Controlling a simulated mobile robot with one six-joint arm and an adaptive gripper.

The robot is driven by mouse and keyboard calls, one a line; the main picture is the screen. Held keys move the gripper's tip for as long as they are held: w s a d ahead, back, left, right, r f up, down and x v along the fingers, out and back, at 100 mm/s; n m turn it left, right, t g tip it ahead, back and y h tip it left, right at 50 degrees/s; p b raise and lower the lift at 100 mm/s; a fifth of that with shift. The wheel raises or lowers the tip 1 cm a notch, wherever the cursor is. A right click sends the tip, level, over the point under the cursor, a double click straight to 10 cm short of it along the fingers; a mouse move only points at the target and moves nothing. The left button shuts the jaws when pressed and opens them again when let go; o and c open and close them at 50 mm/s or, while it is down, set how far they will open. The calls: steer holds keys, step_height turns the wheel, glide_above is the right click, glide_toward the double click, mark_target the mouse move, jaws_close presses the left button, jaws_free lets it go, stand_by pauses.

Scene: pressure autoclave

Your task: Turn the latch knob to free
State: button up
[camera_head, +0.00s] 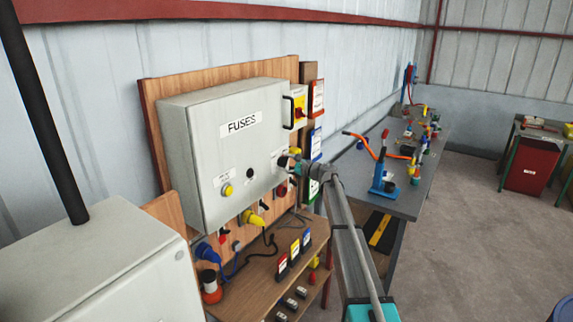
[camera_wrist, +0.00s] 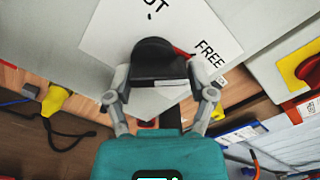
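The black latch knob (camera_wrist: 158,62) shows in the wrist view, in front of a white label plate (camera_wrist: 105,35) on the grey face of the fuse box. The plate reads "FREE" to the knob's right; a word above ends in "OT". A bit of red shows at the knob's right edge. My gripper (camera_wrist: 165,88) has one finger on each side of the knob; a gap shows at the right finger, and contact at the left is unclear. In the head view my gripper (camera_head: 290,162) is at the right edge of the box marked "FUSES" (camera_head: 205,165) and hides the knob.
A yellow and red switch (camera_head: 299,108) sits right of the box. Yellow and blue plugs with cables hang below it, above a wooden bench (camera_head: 255,285). A grey table (camera_head: 350,175) with tools stands to the right. Open floor lies further right.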

steer(key=shift+o, duration=1.4)
steer(key=v, duration=1.2)
